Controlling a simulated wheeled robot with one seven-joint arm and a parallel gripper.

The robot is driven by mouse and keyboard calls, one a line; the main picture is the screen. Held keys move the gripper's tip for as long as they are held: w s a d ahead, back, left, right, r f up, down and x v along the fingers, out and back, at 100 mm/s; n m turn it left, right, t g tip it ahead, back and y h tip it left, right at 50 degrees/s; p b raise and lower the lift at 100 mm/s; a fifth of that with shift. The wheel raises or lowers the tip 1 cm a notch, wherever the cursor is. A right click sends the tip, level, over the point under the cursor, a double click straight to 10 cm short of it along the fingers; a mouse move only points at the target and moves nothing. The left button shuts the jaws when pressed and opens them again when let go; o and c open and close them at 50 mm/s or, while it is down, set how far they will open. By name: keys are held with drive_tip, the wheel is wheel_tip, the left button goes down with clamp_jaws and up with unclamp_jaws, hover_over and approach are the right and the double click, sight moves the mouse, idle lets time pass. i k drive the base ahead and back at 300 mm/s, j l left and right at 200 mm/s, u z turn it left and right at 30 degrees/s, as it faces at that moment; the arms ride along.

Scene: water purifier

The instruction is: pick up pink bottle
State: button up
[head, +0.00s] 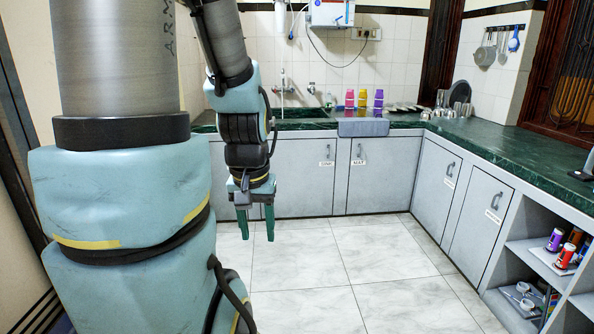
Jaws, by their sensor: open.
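A pink bottle (349,99) stands upright on the dark green counter at the back, the leftmost of three bottles in a row. A yellow bottle (362,98) and a purple bottle (379,98) stand to its right. My gripper (257,222) hangs pointing down at the left of the middle, in front of the cabinets and well below the counter top. It is open and empty, far from the bottles and nearer to me.
The green counter (480,146) runs along the back and right walls above grey cabinets. A grey sink front (362,128) juts out below the bottles. Cups (460,108) stand in the back corner. Open shelves (545,262) hold small jars at right. The tiled floor (350,265) is clear.

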sight(350, 98)
drive_tip(key=i+l+u, duration=0.7)
drive_tip(key=i+l, duration=0.7)
drive_tip(key=l, duration=0.2)
drive_tip(key=i+l+u, duration=0.1)
drive_tip(key=i+l, duration=0.4)
drive_tip(key=l, duration=0.25)
drive_tip(key=i+l, duration=0.25)
drive_tip(key=l, duration=0.15)
drive_tip(key=i+l+u, duration=0.1)
drive_tip(key=i+l, duration=0.15)
drive_tip(key=l, duration=0.15)
drive_tip(key=i+l, duration=0.25)
drive_tip(key=l, duration=0.15)
drive_tip(key=i+l, duration=0.2)
drive_tip(key=l, duration=0.2)
drive_tip(key=i+u, duration=0.05)
